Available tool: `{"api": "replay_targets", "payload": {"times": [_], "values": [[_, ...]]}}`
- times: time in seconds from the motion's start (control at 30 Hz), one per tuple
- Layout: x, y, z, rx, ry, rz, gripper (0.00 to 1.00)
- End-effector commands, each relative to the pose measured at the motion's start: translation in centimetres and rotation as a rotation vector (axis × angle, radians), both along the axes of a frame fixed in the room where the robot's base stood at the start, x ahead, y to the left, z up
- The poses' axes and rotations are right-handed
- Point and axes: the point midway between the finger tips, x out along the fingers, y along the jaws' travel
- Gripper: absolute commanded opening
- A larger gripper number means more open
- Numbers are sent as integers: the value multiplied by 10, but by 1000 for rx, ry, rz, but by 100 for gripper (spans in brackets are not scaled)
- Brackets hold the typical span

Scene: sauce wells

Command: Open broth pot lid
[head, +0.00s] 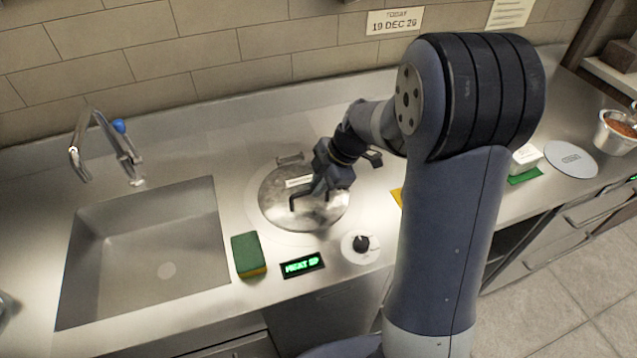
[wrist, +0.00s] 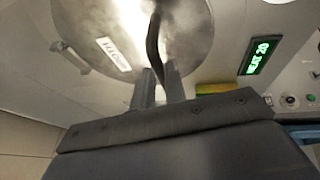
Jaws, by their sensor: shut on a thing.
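The broth pot lid (head: 275,205) is a round shiny metal disc with a white label, lying over the pot's place in the steel counter. A dark bar handle stands on it, and the handle (wrist: 153,45) also shows in the wrist view. My gripper (head: 312,197) is over the middle of the lid. In the wrist view its two grey fingers (wrist: 160,84) are closed on the lower part of the dark handle. The pot below the lid is hidden. I cannot tell whether the lid is raised at all.
A sink (head: 150,250) with a tap (head: 105,145) is to the left. A green and yellow sponge (head: 249,255), a green-lit display (head: 302,263) and a black knob (head: 361,243) sit in front of the lid. A metal bowl (head: 617,132) stands far right.

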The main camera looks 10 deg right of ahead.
Motion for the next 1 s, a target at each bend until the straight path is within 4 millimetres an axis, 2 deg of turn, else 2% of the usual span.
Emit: {"api": "replay_targets", "payload": {"times": [0.1,0.67,0.87,1.0], "values": [[0,0,0,0,1,0,0],[2,0,4,-1,-1,2,0],[10,2,18,1,-5,1,0],[22,4,36,-1,-8,1,0]]}}
